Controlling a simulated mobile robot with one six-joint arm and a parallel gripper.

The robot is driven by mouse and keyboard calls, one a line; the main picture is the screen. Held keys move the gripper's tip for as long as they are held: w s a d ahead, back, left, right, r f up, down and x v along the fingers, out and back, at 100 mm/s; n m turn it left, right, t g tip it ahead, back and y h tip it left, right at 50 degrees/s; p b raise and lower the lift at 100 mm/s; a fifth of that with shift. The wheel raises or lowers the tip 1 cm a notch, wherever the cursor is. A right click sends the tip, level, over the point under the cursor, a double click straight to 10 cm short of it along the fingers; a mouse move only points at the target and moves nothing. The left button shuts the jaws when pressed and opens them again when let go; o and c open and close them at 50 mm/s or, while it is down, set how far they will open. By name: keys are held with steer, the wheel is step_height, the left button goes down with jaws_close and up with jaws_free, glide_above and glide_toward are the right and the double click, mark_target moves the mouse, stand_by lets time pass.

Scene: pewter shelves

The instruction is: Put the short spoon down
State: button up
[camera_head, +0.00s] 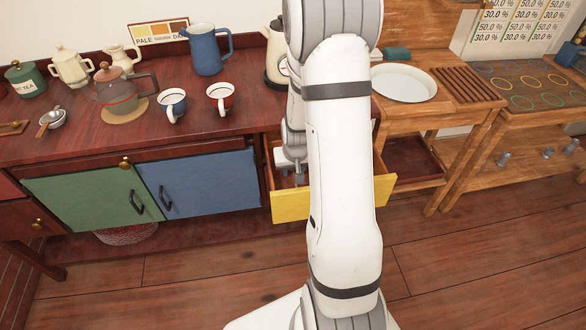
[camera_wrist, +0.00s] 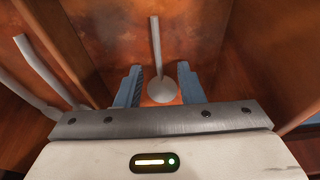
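A grey spoon (camera_wrist: 156,50) shows in the wrist view, with its round bowl between my fingers and its handle pointing away. It appears to lie on the brown floor of a drawer compartment. My gripper (camera_wrist: 160,88) is open, its two blue fingers on either side of the bowl with a gap on each side. In the head view my gripper (camera_head: 290,170) is down in the open yellow-fronted drawer (camera_head: 290,207), partly hidden by my arm. The spoon cannot be made out there.
Left of a wooden divider (camera_wrist: 62,45), grey utensils (camera_wrist: 42,65) lie in another compartment. Wooden walls stand close on both sides.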

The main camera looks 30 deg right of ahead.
steer(key=shift+r+p, duration=0.3)
steer(key=shift+r, duration=0.25)
steer(key=v, duration=1.2)
steer(key=s+a+r+n, duration=0.3)
steer(key=s+a+r, duration=0.8)
steer(key=s, duration=0.4)
steer(key=shift+a+r+g+y, duration=0.15)
steer(key=shift+a+g+y, duration=0.2)
steer(key=shift+a, duration=0.4)
steer(key=shift+s+r+p, duration=0.1)
steer(key=shift+p, duration=0.25)
steer(key=p+v, duration=0.3)
steer(key=shift+w+d+r, duration=0.1)
steer(key=shift+w+r, duration=0.1)
steer(key=shift+r, duration=0.05)
steer(key=shift+c, duration=0.5)
